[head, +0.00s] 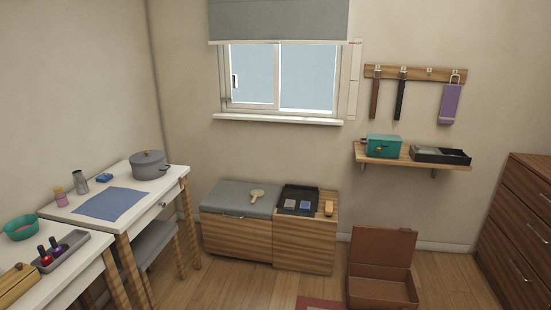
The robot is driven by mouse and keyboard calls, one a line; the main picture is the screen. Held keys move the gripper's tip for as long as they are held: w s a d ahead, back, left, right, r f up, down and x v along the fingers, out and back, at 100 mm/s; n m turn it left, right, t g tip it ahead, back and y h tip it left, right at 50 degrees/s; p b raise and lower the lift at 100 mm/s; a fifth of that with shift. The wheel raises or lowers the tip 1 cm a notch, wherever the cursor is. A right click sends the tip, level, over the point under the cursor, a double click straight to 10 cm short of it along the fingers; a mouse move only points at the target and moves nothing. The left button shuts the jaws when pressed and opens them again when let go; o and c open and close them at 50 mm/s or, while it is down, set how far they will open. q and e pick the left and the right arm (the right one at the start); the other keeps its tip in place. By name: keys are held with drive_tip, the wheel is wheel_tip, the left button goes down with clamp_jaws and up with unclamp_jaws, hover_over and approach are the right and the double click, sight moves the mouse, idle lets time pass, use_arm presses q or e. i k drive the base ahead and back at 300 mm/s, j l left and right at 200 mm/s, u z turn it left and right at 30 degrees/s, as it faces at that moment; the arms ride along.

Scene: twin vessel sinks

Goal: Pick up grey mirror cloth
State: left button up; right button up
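Two small folded cloth-like squares lie side by side in a black tray (300,189) on top of the low wooden bench. The left one (290,204) looks grey and the right one (304,206) looks bluer. They are small, so I cannot be sure which is the mirror cloth. Neither of my grippers is in the head view.
A hand mirror or brush (257,195) lies on the bench's grey cushion (225,199). A brown brush (329,209) stands right of the tray. An open brown box (382,250) sits on the floor at right. The wooden floor before the bench is mostly clear.

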sight(289, 204)
drive_tip(key=i, duration=2)
